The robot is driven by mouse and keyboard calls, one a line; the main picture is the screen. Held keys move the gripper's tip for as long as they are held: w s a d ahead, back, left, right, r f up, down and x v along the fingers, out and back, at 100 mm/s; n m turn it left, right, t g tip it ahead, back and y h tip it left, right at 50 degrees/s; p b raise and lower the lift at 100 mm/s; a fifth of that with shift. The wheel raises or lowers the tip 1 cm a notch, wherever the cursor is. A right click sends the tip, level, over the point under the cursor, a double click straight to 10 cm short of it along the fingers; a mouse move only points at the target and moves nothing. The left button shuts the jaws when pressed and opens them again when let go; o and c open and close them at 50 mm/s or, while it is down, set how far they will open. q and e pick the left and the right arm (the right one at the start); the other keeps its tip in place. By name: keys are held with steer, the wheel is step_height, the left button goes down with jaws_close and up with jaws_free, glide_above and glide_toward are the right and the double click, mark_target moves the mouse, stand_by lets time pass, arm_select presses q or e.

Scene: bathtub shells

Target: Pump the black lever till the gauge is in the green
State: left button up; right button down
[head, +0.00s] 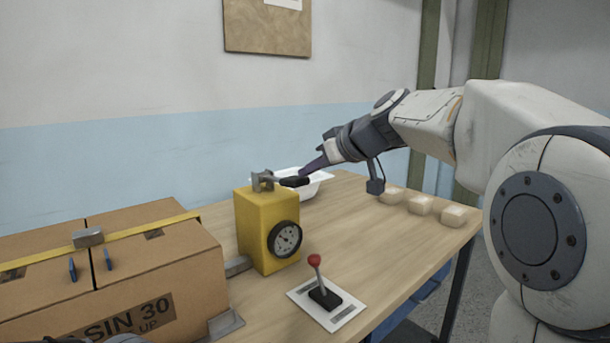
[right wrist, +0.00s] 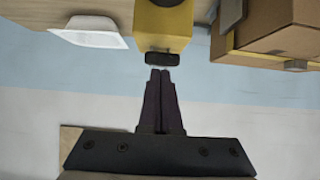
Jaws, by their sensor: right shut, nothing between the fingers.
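A yellow pump box (head: 262,228) stands on the table with a round black-rimmed dial gauge (head: 285,239) on its front. The needle is too small to read against any green zone. On top, a metal bracket (head: 263,181) carries a short lever with a black grip (head: 296,182), pointing right. The black grip also shows in the right wrist view (right wrist: 162,59). My right gripper (head: 303,173) is shut and empty, its tips just above the black grip. In the right wrist view the closed fingertips (right wrist: 160,72) lie right by the grip; contact cannot be told. My left gripper is not in view.
A strapped carton (head: 190,262) fills the left side of the table. A red-knobbed stick (head: 315,260) on a white plate (head: 345,318) stands in front. A white tray (head: 317,186) is behind the pump; several pale blocks (head: 420,205) lie at right.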

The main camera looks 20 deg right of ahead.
steer(key=v, duration=0.7)
steer(key=shift+s+r, duration=0.25)
steer(key=shift+r, duration=0.15)
steer(key=shift+d, duration=0.1)
stand_by(1.8)
steer(key=w+a+r+g+h+p, duration=0.2)
steer(key=w+r+g+p, duration=0.3)
steer(key=p, duration=2.6)
step_height(320, 180, up, 5)
steer(key=shift+w+a+h, duration=0.3)
steer(key=shift+w+a, duration=0.5)
